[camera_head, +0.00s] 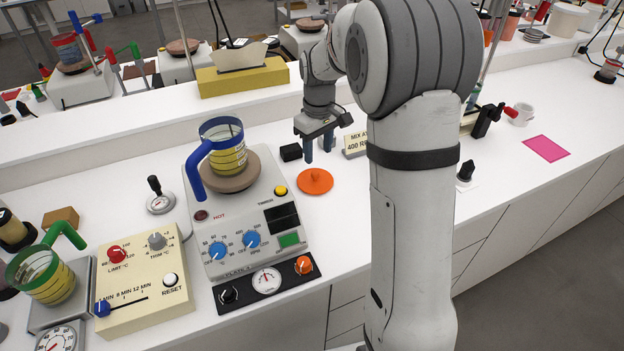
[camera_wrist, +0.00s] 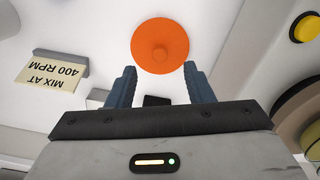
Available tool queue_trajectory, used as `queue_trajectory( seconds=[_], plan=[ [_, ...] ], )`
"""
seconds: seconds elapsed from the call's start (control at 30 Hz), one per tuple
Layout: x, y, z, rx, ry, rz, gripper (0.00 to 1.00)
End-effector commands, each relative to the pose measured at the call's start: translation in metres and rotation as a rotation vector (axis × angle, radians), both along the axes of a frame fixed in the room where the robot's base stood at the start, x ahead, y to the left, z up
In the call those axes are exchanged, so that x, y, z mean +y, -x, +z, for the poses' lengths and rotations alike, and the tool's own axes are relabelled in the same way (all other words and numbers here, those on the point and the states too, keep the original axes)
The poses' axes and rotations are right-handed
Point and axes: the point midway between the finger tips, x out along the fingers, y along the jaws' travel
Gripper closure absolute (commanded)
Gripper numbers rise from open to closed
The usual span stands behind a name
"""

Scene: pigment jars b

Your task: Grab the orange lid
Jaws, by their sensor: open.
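The orange lid (camera_head: 315,181) is a flat round disc with a small knob on top. It lies on the white bench, just right of the hot plate. In the wrist view the lid (camera_wrist: 160,45) is beyond the fingertips, centred between them. My gripper (camera_head: 320,158) is open, with its two dark blue fingers pointing down, above and behind the lid in the head view. In the wrist view my gripper (camera_wrist: 158,76) has nothing between its fingers, and the lid is apart from them.
The hot plate (camera_head: 240,237) carries a blue-handled jug (camera_head: 223,145) just left of the lid. A "MIX AT 400 RPM" sign (camera_head: 356,144) and a small black block (camera_head: 291,152) are near my fingers. The bench in front of the lid is clear.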

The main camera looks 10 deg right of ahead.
Motion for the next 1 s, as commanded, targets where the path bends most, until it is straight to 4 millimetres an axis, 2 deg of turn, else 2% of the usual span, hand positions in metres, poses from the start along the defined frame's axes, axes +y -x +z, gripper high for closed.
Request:
queue_trajectory(
  seconds=[0.37,0.6,0.9,1.0],
  plan=[
    [0.003,-0.006,-0.040,0.006,0.000,0.006,0.53],
    [0.005,-0.010,-0.074,0.004,0.000,0.005,0.53],
    [0.005,-0.011,-0.079,0.002,0.000,0.006,0.53],
    [0.005,-0.011,-0.079,0.002,0.000,0.006,0.61]
  ],
)
